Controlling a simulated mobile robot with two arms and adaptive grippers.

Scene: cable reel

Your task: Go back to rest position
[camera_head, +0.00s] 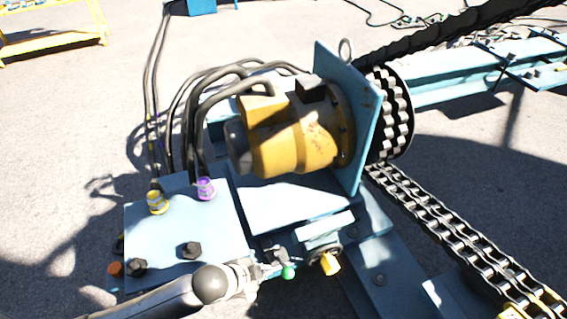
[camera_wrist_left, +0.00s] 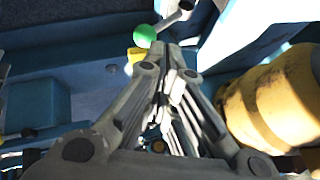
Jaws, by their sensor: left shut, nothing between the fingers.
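My left arm comes in from the bottom left in the head view, over the front of the blue machine base. My left gripper (camera_head: 262,271) is shut and empty. Its tips are close to a small lever with a green ball knob (camera_head: 288,272). In the left wrist view the shut fingers (camera_wrist_left: 172,52) point up at the green knob (camera_wrist_left: 145,35), which lies just beyond and left of the tips. I cannot tell whether they touch. My right gripper is in neither view.
A yellow motor (camera_head: 295,135) sits behind the gripper, against an upright blue plate (camera_head: 350,110). Black hoses rise from a blue block (camera_head: 190,235) at the left. A metal chain (camera_head: 440,230) runs down at the right. Open grey ground (camera_head: 60,120) lies to the left.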

